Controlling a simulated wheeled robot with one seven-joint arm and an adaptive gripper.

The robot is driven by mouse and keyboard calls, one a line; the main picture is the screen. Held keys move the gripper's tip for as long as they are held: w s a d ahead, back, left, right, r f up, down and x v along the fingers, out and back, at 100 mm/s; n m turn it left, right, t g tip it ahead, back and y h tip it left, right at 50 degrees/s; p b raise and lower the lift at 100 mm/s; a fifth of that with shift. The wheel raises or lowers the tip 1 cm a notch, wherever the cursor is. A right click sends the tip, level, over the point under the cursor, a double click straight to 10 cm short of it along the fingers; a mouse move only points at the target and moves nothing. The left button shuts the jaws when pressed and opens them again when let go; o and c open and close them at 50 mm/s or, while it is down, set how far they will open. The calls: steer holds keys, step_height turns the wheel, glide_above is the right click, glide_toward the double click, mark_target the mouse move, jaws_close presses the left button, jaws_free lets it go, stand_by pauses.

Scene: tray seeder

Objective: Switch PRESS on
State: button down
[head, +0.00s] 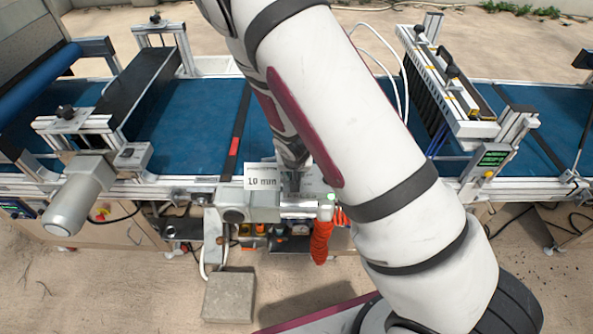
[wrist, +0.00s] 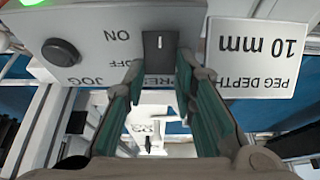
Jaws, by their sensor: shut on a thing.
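In the wrist view the picture is upside down, with ON and OFF printed beside the switch and the PRESS label partly hidden behind my finger. My gripper (wrist: 160,66) has its two green-padded fingers on either side of the switch, shut on it. In the head view my gripper (head: 293,182) is at the control box (head: 262,213), largely hidden by my arm, and the switch cannot be seen there. Which way the rocker is tipped is hard to tell.
A black JOG button (wrist: 61,52) sits beside the switch. A PEG DEPTH 10 mm sign (wrist: 258,58) stands close on the other side. A green lamp (head: 330,197) is lit on the box. An orange-red cloth-like item (head: 321,240) hangs below. The blue conveyor (head: 185,115) lies behind.

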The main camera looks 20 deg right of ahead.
steer(key=c, duration=1.6)
jaws_free()
steer(key=shift+r, duration=0.15)
steer(key=v, duration=1.2)
steer(key=s+d+r+n+y+b, duration=0.1)
steer(key=s+r, duration=0.2)
steer(key=r, duration=0.5)
steer(key=s+d+r+y+b, duration=0.1)
steer(key=s+r, duration=0.2)
steer(key=r, duration=0.5)
steer(key=s+d+r+n+b, duration=0.1)
steer(key=s+r+n+b, duration=0.1)
steer(key=s+r, duration=0.5)
steer(key=s, duration=0.4)
steer(key=shift+d+n+t, duration=0.25)
steer(key=shift+n+t, duration=0.05)
steer(key=shift+t, duration=0.1)
